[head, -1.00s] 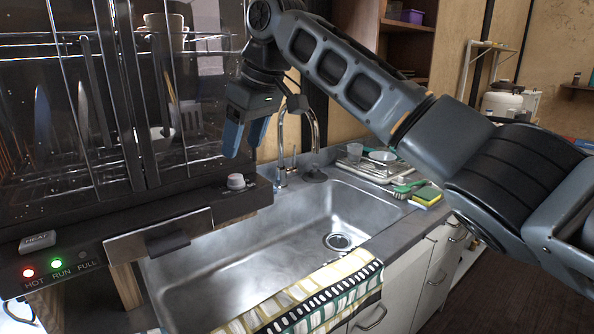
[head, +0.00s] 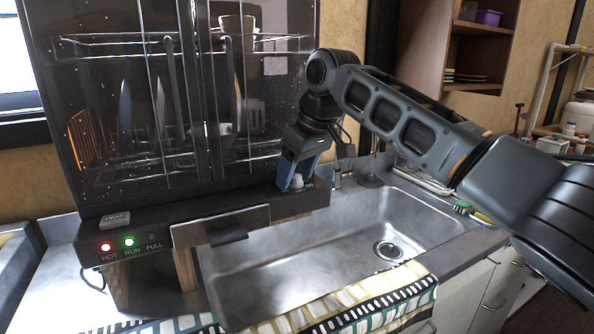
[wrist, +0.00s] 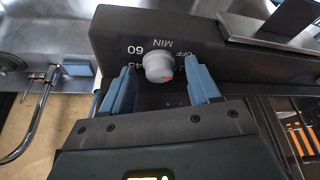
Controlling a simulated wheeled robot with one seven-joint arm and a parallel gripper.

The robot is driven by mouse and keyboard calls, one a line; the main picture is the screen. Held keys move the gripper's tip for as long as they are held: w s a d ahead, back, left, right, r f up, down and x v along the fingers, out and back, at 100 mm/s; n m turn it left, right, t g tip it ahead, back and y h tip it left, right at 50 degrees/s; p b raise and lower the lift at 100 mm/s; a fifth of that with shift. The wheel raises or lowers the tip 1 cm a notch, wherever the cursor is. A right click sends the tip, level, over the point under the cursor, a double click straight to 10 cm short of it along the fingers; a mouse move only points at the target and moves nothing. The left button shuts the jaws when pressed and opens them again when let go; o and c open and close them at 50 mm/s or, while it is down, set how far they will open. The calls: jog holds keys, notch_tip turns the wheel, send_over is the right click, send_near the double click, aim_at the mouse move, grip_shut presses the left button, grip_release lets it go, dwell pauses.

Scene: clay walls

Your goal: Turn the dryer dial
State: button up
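The dryer dial (wrist: 157,67) is a small round grey knob with a red mark. It sits on the dark front panel among markings such as "60" and "MIN". In the head view the dial (head: 297,181) shows at the right end of the dryer's base, partly covered by a finger. My gripper (wrist: 161,80) is open, its blue fingers on either side of the dial with a gap at each side. In the head view my gripper (head: 297,173) points down at the dial. Whether the fingertips reach past the knob's face is hard to tell.
The dish dryer (head: 150,200) has a dark glass front with utensils inside. Red HOT (head: 105,247) and green RUN (head: 129,242) lights glow by a HEAT button (head: 115,220). A patterned towel (head: 340,305) hangs in front.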

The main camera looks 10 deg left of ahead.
jog(key=c, duration=1)
jog(key=shift+o, duration=0.2)
dwell(0.7)
jog(key=o, duration=1)
jog(key=v, duration=0.7)
jog(key=shift+r, duration=0.35)
jog(key=shift+s+d, duration=0.15)
